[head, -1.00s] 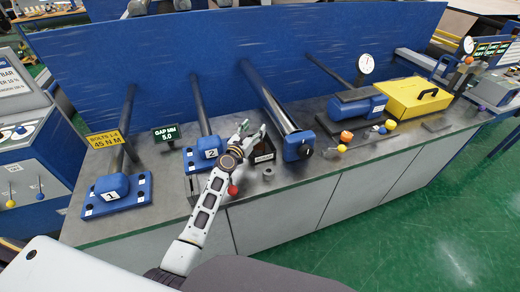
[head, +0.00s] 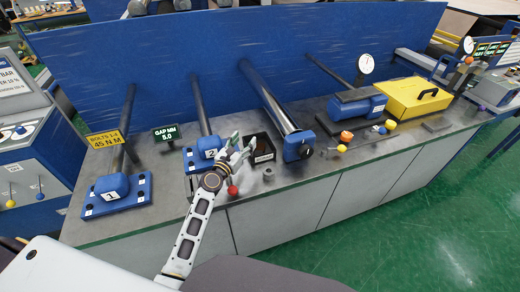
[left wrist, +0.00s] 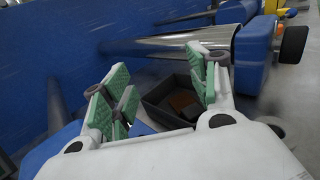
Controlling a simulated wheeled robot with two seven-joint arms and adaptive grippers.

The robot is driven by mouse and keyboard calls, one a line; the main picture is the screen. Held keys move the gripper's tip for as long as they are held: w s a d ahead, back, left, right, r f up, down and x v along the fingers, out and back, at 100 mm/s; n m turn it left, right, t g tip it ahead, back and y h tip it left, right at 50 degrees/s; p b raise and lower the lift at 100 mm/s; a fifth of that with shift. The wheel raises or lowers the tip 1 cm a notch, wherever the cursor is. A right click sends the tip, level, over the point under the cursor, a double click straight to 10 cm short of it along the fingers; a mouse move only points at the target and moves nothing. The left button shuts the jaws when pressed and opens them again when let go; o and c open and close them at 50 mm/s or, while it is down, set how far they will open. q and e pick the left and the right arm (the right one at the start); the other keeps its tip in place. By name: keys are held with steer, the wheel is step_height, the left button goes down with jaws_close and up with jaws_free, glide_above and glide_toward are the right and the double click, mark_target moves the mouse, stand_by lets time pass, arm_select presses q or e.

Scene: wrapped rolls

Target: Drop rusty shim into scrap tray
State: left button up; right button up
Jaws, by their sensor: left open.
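The scrap tray (head: 265,157) is a small black open box with a white label on its front, on the bench between the block marked 2 and a large steel tube. It also shows in the left wrist view (left wrist: 157,114), between and beyond my fingers. A flat rusty-brown piece (left wrist: 184,104), which looks like the shim, lies inside it. My left gripper (head: 240,148) is open and empty, just left of the tray. Its green-padded fingers stand wide apart in the left wrist view (left wrist: 160,92). My right gripper is not in view.
A blue block marked 2 (head: 207,147) is close left of my gripper. The steel tube (head: 270,97) rises just right of the tray. A red knob (head: 233,190) and small grey cylinder (head: 268,174) are near the front edge. A yellow box (head: 412,98) stands farther right.

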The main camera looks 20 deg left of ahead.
arm_select(q)
steer(key=shift+s+a, duration=0.2)
steer(key=shift+s, duration=0.9)
